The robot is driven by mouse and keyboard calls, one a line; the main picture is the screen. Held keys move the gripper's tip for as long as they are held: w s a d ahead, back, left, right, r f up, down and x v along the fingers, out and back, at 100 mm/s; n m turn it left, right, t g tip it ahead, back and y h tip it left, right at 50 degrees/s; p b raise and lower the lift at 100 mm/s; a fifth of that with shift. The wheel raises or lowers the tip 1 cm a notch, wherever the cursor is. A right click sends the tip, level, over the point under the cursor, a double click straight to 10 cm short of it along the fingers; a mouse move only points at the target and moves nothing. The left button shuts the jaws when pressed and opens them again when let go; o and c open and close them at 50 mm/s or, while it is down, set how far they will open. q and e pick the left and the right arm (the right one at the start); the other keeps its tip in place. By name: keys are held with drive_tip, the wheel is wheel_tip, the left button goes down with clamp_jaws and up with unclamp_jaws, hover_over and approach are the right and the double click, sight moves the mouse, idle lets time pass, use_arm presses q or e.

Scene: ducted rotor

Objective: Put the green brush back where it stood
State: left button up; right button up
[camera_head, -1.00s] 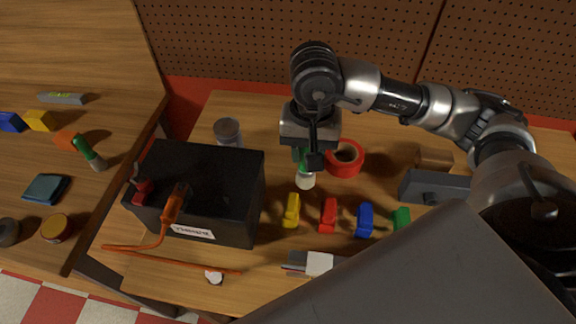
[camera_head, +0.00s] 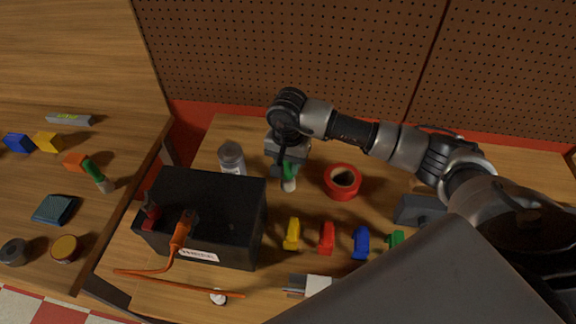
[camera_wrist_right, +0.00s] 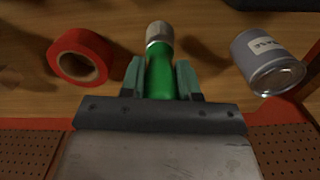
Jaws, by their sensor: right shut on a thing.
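The green brush (camera_head: 289,172) with a pale tip is in my right gripper (camera_head: 286,163), above the back of the workbench, pale end down in the head view. In the right wrist view the green handle (camera_wrist_right: 160,75) is between the two fingers of the shut gripper (camera_wrist_right: 161,82), its pale end pointing to the picture's top. I cannot tell whether its tip touches the bench. My left gripper is not in view.
A grey can (camera_head: 231,158) stands left of the brush and a red tape roll (camera_head: 342,182) lies right. A black box (camera_head: 205,215) with an orange cable is in front-left. Several coloured clamp-like pieces (camera_head: 326,238) stand in front. Another green pale-ended item (camera_head: 96,174) is on the left table.

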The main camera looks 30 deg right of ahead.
sight(288, 171)
wheel_tip(288, 171, down, 2)
drive_tip(key=shift+f+p, duration=0.1)
drive_tip(key=shift+p, duration=0.35)
drive_tip(key=shift+f, duration=0.25)
drive_tip(key=shift+f+b, duration=0.2)
drive_tip(key=shift+b, duration=0.15)
drive_tip(key=o, duration=0.9)
drive_tip(key=shift+r, duration=0.15)
